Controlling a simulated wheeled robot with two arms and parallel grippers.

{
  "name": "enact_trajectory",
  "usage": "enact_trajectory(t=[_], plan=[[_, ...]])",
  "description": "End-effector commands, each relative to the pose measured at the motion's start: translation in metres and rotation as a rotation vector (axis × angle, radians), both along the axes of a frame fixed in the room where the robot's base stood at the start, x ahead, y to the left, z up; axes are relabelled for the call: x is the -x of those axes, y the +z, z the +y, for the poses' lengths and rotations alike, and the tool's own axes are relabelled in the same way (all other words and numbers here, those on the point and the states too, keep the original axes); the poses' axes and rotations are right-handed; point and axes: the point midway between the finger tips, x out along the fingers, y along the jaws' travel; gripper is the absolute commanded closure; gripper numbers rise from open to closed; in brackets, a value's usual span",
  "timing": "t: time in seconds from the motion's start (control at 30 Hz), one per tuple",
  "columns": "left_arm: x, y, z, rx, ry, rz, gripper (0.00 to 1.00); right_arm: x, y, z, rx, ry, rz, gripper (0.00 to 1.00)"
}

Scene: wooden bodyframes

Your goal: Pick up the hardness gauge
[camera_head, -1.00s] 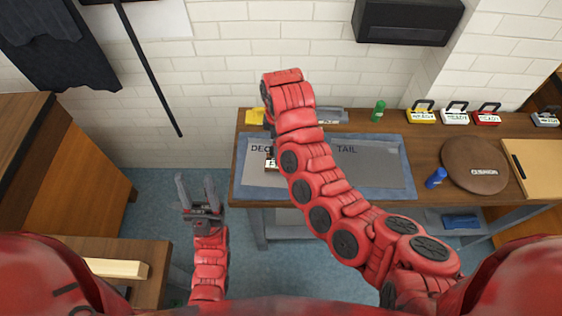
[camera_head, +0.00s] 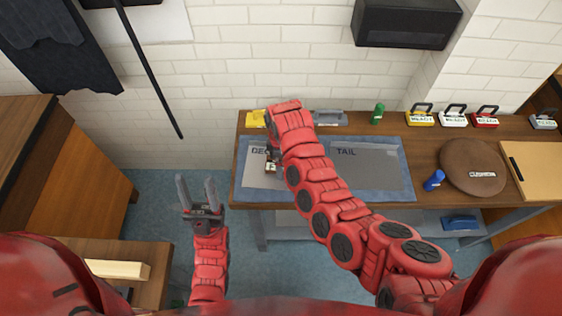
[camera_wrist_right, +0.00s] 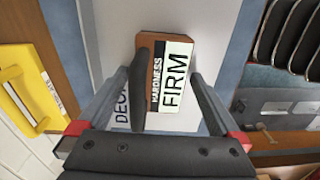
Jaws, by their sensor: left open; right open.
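The hardness gauge (camera_wrist_right: 174,78) is a small block with a brown side and a pale face. It reads "HARDNESS" and "FIRM" in the right wrist view. It lies on the left, "DECK" part of the mat, and shows small and partly covered in the head view (camera_head: 270,168). My right gripper (camera_wrist_right: 170,68) is open, with its fingers on either side of the gauge; I cannot tell whether they touch it. In the head view the right hand is mostly hidden behind its own arm. My left gripper (camera_head: 196,181) is open and empty, off the table's left edge.
The blue-edged mat (camera_head: 404,178) lies on the wooden table. A yellow object (camera_wrist_right: 30,92) is beside it. A green cylinder (camera_head: 377,114), a blue cylinder (camera_head: 434,180) and a round brown disc (camera_head: 473,168) stand to the right. Several labelled blocks line the back.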

Motion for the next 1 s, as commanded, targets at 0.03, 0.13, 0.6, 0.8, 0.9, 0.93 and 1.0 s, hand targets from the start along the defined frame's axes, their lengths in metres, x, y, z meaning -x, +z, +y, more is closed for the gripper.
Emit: enact_trajectory(t=[0.03, 0.13, 0.6, 0.8, 0.9, 0.93, 1.0], plan=[[0.0001, -0.0004, 0.0, 0.0, 0.0, 0.0, 0.5, 0.0, -0.0002, 0.0, 0.0, 0.0, 0.0, 0.0], [0.0, -0.0004, 0.0, 0.0, 0.0, 0.0, 0.5, 0.0001, -0.0001, 0.0, 0.0, 0.0, 0.0, 0.11], [0.0001, -0.0004, 0.0, 0.0, 0.0, 0.0, 0.5, 0.0002, -0.0001, -0.0002, 0.001, 0.0, 0.001, 0.95], [0.0001, -0.0004, 0.0, 0.0, 0.0, 0.0, 0.5, 0.0003, 0.0, -0.0002, 0.001, 0.0, 0.001, 1.0], [0.0, -0.0012, 0.0, 0.0, 0.0, 0.0, 0.5, 0.0002, 0.0006, -0.0001, 0.001, 0.0, 0.001, 1.0], [0.0, -0.0016, 0.0, 0.0, 0.0, 0.0, 0.5, 0.0002, 0.001, 0.0, 0.001, 0.0, 0.001, 1.0], [0.0, -0.0032, 0.0, 0.0, 0.0, 0.0, 0.5, 0.0003, 0.0029, 0.0002, 0.001, 0.0, 0.001, 1.0]])
